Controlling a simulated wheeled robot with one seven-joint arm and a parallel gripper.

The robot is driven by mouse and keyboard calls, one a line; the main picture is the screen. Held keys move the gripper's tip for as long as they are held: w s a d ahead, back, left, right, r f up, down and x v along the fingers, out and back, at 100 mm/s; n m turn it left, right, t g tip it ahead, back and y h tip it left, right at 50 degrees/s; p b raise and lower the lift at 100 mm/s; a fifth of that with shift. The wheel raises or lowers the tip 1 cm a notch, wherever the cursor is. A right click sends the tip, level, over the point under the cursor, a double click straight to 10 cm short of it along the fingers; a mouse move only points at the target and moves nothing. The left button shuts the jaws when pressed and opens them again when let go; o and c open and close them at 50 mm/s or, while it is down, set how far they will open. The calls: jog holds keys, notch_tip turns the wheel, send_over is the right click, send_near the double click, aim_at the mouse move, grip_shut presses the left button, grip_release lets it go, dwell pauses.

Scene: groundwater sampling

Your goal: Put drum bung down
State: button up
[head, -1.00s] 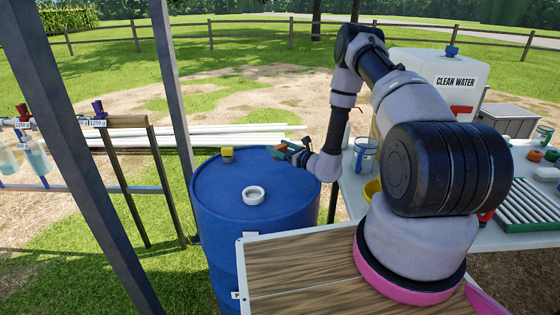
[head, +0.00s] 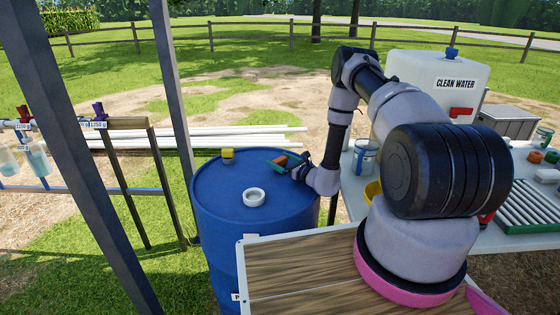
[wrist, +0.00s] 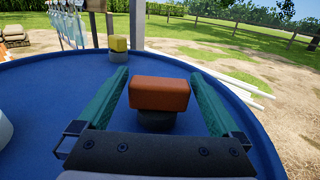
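The drum bung, an orange block on a dark round base (wrist: 160,95), stands upright on the blue drum's top (wrist: 60,85), near its rim. In the head view the bung's orange part (head: 280,160) shows at the back right of the drum (head: 225,205). My gripper (wrist: 159,72) has its two green fingers spread on either side of the orange block, with a narrow gap at each side. In the head view my gripper (head: 291,164) is low over the drum top. The base's underside is hidden, so contact with the drum is hard to confirm.
A yellow-topped fitting (head: 228,155) stands at the drum's back left, and a white ring (head: 254,197) sits nearer its front. The wood-topped table (head: 290,280) is in front. A white table (head: 350,190) with containers is at right. The middle of the drum top is clear.

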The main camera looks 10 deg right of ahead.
jog(key=shift+r, duration=0.2)
jog(key=v, duration=0.7)
jog(key=shift+s+d, duration=0.1)
jog(key=shift+s, duration=0.1)
jog(key=a+r+n+g+y, duration=0.3)
jog(key=r+n, duration=0.1)
jog(key=r, duration=0.4)
jog(key=a+r+n+g+y, duration=0.3)
jog(key=r+n, duration=0.1)
jog(key=r, duration=0.4)
jog(key=s+a+r+n+g, duration=0.2)
jog(key=s+r+n+g, duration=0.25)
jog(key=r, duration=0.25)
jog(key=s+a+r+n+g, duration=0.3)
jog(key=s+r+n, duration=0.15)
jog(key=r, duration=0.25)
jog(key=s+d+r+n+t+h, duration=0.2)
jog(key=s+d+r+n+h, duration=0.2)
jog(key=s, duration=0.7)
jog(key=s+d+r+n+t+h, duration=0.3)
jog(key=s+d+r+h, duration=0.5)
jog(key=r, duration=0.5)
jog(key=s+n+h, duration=0.1)
jog(key=s+h, duration=0.1)
jog(key=s, duration=0.1)
jog(key=shift+d+t, duration=0.35)
jog(key=shift+d, duration=0.05)
